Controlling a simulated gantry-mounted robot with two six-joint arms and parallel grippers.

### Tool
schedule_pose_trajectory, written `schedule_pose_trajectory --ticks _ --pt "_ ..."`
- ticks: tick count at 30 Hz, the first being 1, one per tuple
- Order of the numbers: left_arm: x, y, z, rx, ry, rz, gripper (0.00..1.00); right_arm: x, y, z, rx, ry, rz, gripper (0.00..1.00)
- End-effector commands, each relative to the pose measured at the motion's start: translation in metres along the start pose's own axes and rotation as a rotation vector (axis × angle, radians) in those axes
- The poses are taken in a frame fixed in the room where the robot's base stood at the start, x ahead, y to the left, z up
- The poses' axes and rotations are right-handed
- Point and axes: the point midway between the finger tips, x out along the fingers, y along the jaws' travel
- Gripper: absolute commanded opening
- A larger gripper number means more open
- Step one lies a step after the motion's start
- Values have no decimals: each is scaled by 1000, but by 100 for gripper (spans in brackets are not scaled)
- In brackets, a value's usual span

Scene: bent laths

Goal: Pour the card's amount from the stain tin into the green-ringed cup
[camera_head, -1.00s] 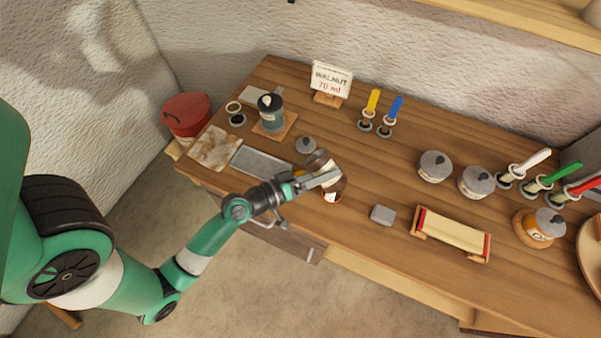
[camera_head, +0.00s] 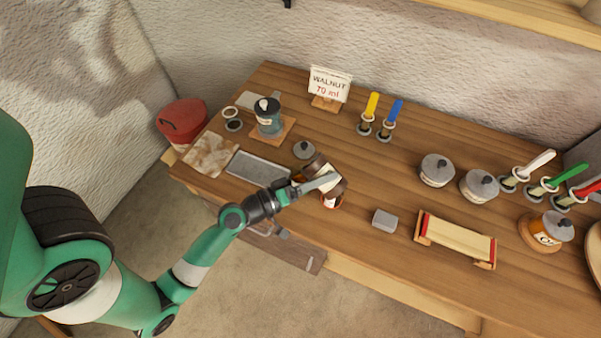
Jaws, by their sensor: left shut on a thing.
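The card (camera_head: 329,86) stands at the back and reads WALNUT 70 ml. My left gripper (camera_head: 325,183) is shut on a brown tin with a pale label (camera_head: 313,166), which looks tilted above the front part of the bench. A brown and white vessel (camera_head: 330,201) shows just below the jaws, partly hidden by them; I cannot tell whether it touches the tin. No liquid stream can be made out. I cannot pick out a green ring on any cup. A loose grey lid (camera_head: 303,150) lies behind the tin. My right gripper is not in view.
A dark-lidded jar (camera_head: 268,121) stands on a wooden square at the left, near a grey tray (camera_head: 258,168). A grey block (camera_head: 384,220) and a wooden rack (camera_head: 456,240) lie to the right. Lidded pots (camera_head: 437,170) and coloured-handled brushes (camera_head: 548,182) stand farther right.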

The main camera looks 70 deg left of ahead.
Motion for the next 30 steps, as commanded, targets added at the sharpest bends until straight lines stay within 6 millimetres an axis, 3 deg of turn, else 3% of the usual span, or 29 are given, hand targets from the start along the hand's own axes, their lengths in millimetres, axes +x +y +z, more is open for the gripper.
schedule_pose_trajectory --ticks 30 --pt "-4 -7 -2 -100 23 37 17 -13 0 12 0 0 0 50"
